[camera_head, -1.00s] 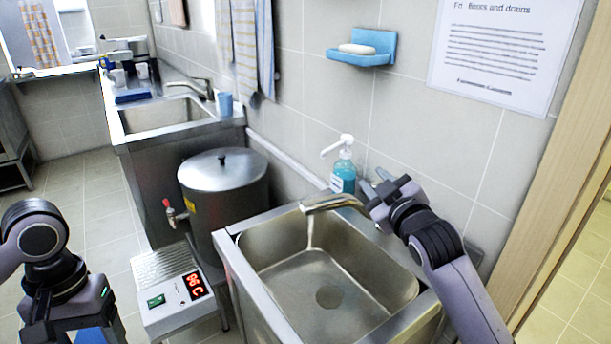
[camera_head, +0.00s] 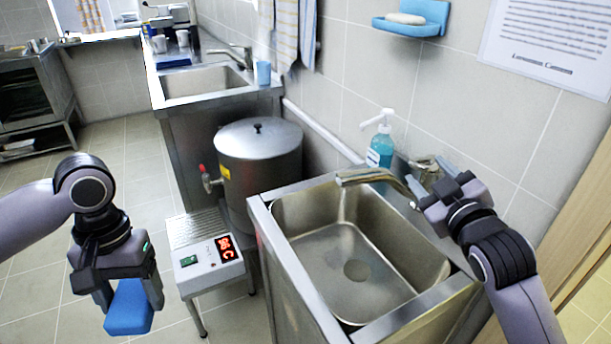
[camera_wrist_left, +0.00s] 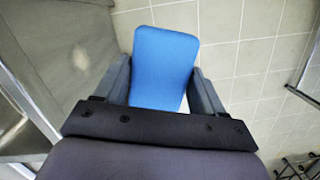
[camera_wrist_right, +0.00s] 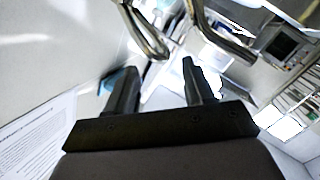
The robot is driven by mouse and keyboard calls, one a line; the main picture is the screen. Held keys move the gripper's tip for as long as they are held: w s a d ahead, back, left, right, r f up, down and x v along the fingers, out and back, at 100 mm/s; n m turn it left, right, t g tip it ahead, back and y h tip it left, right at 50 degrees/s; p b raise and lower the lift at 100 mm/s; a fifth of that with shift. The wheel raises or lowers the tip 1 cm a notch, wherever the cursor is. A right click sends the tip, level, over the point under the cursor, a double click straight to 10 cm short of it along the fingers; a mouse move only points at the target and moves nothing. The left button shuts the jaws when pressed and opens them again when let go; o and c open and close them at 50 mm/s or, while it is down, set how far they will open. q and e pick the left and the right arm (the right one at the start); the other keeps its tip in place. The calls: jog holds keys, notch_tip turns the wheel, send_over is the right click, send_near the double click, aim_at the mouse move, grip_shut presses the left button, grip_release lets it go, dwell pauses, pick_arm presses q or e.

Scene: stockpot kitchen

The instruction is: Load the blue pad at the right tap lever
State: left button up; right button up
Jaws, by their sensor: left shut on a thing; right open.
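The blue pad (camera_head: 128,308) is held in my left gripper (camera_head: 128,292), low over the floor at the left of the head view. In the left wrist view the pad (camera_wrist_left: 163,70) sits between the two fingers. My right gripper (camera_head: 425,188) is open at the tap on the near sink. Water runs from the spout (camera_head: 365,177) into the near sink. The tap's metal parts (camera_head: 428,170) show just behind the right gripper, which partly hides them. In the right wrist view metal tap parts (camera_wrist_right: 150,32) lie ahead of the open fingers (camera_wrist_right: 160,85).
The near sink basin (camera_head: 330,245) lies below the tap. A soap pump bottle (camera_head: 380,150) stands behind the spout. A second sink (camera_head: 205,82) is further back.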

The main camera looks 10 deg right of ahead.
pick_arm(q)
jog(key=shift+f, duration=0.2)
pick_arm(e)
jog(key=shift+s+r, duration=0.15)
jog(key=shift+s, duration=2.75)
